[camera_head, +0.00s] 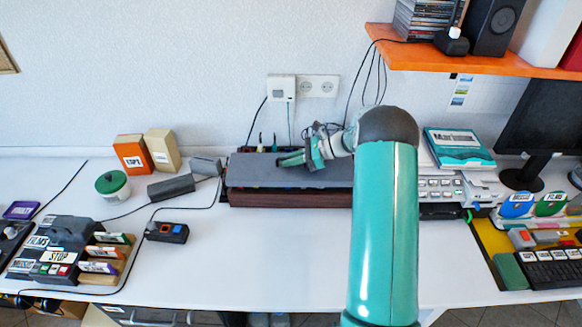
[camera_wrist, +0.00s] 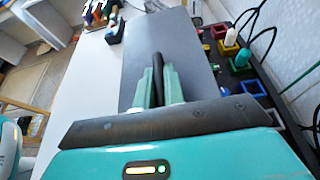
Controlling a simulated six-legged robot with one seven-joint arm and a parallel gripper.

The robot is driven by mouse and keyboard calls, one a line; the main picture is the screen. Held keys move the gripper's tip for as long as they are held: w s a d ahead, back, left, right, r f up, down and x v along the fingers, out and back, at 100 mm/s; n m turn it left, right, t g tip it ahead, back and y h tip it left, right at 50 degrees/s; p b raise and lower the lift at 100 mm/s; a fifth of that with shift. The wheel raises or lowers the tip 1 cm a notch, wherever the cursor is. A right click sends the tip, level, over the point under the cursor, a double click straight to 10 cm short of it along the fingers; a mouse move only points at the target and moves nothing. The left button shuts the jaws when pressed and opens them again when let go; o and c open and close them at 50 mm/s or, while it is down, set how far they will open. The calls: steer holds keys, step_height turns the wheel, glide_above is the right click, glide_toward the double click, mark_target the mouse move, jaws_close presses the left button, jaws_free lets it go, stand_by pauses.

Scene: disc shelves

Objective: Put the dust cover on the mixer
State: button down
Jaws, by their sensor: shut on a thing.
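The dust cover (camera_head: 255,173) is a flat grey slab lying over the top of the mixer (camera_head: 290,198), whose dark brown front shows beneath it. I cannot tell whether the cover rests fully on the mixer or sits slightly above it. My gripper (camera_head: 292,160) is over the cover, towards its back middle. In the wrist view my gripper (camera_wrist: 158,76) has its two green fingers shut on a dark handle of the cover (camera_wrist: 165,35). The handle is mostly hidden between the fingers in the head view.
Coloured plugs (camera_wrist: 240,58) and black cables stand along the mixer's back edge. A grey block (camera_head: 171,187) and a small dark box (camera_head: 167,232) lie to the left. A teal book (camera_head: 458,148) is to the right. An orange shelf (camera_head: 470,62) hangs above right. The front desk is clear.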

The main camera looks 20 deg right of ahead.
mark_target(291, 167)
steer(key=shift+f, duration=1.55)
steer(key=c, duration=1.5)
jaws_free()
steer(key=shift+f, duration=0.15)
